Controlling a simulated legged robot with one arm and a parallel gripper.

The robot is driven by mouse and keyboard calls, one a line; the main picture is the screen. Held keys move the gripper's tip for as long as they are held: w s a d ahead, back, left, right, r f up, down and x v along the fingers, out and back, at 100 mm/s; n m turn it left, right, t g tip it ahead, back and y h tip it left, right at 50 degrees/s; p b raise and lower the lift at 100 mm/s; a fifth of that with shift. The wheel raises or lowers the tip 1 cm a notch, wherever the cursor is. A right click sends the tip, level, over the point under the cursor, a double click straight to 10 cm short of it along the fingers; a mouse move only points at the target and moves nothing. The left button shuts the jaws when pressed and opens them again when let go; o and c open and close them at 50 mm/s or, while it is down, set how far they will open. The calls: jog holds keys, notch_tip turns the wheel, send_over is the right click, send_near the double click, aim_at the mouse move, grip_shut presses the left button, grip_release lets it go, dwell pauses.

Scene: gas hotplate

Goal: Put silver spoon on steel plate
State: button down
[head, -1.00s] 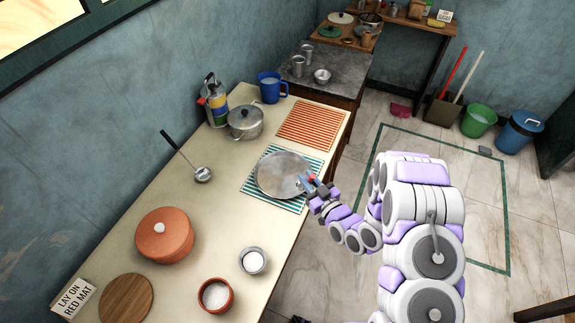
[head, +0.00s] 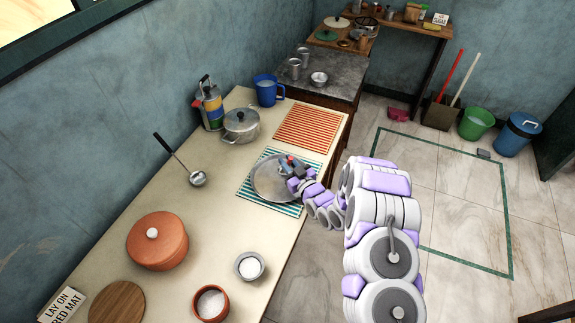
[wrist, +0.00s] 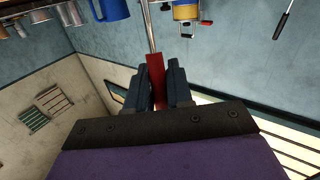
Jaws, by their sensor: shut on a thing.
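The round steel plate (head: 265,184) lies on the teal-striped mat (head: 288,207) near the counter's right edge. My gripper (head: 289,163) is over the plate's far right part in the head view. In the wrist view, my gripper (wrist: 156,85) is shut on a silver spoon (wrist: 149,28), with the red part of its handle between the fingers. The thin silver shaft runs out past the fingertips. The spoon's bowl is not clearly visible, and I cannot tell whether it touches the plate.
The red-striped mat (head: 309,130) behind is bare. A lidded pot (head: 240,126), blue mug (head: 267,90) and ladle (head: 197,180) stand or lie around the plate. A clay pot (head: 157,243) and small bowls are nearer. A sign (head: 66,305) reads "LAY ON RED MAT".

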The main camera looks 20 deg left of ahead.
jog(key=shift+d+f, duration=0.1)
jog(key=c, duration=1)
grip_release()
jog(key=p+v, duration=0.2)
jog(key=v, duration=1)
jog(key=shift+w, duration=0.1)
